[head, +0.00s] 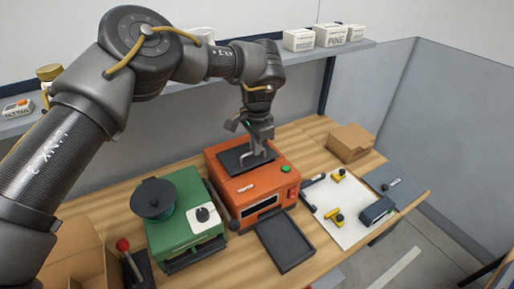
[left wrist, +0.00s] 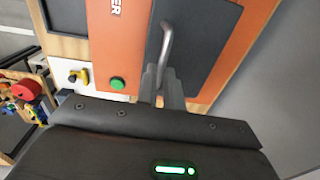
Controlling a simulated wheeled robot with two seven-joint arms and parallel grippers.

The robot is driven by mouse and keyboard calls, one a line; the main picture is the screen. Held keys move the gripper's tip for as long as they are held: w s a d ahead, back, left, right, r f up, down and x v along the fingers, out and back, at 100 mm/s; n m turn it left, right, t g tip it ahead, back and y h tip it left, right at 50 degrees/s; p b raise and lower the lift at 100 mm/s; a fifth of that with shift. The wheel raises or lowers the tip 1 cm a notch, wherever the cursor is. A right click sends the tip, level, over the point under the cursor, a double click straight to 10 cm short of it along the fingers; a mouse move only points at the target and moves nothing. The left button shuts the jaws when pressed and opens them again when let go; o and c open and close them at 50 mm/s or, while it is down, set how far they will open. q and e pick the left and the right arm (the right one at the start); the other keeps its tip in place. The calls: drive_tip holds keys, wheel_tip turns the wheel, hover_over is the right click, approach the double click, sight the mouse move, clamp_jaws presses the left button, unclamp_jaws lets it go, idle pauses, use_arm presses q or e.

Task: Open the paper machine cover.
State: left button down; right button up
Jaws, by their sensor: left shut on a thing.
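The orange paper machine (head: 228,192) stands on the wooden bench in the head view. Its dark cover (head: 232,160) lies about flat on top and has a metal bar handle. In the left wrist view the cover (left wrist: 205,40) fills part of the orange top (left wrist: 118,50), and the handle (left wrist: 167,40) runs up from my fingers. My left gripper (head: 258,148) is over the cover from above and is shut on the handle; its fingers also show in the left wrist view (left wrist: 160,82). My right gripper is not in view.
A green machine (head: 182,232) stands left of the orange one. A black tray (head: 285,242) lies in front. A white mat (head: 342,228) with yellow tools and a cardboard box (head: 349,143) are to the right. A shelf (head: 305,57) with small boxes runs behind.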

sight(252, 157)
use_arm(q)
drive_tip(key=w+r+p, duration=0.1)
drive_tip(key=a+r, duration=0.1)
drive_tip(key=r, duration=0.1)
drive_tip(key=shift+w+a+p, duration=0.15)
drive_tip(key=shift+w+p, duration=0.2)
drive_tip(key=w+p, duration=0.1)
drive_tip(key=w+a+r+p, duration=0.1)
drive_tip(key=shift+a+r+p, duration=0.1)
drive_tip(key=shift+a+p, duration=0.15)
drive_tip(key=shift+p, duration=0.15)
drive_tip(key=shift+s, duration=0.1)
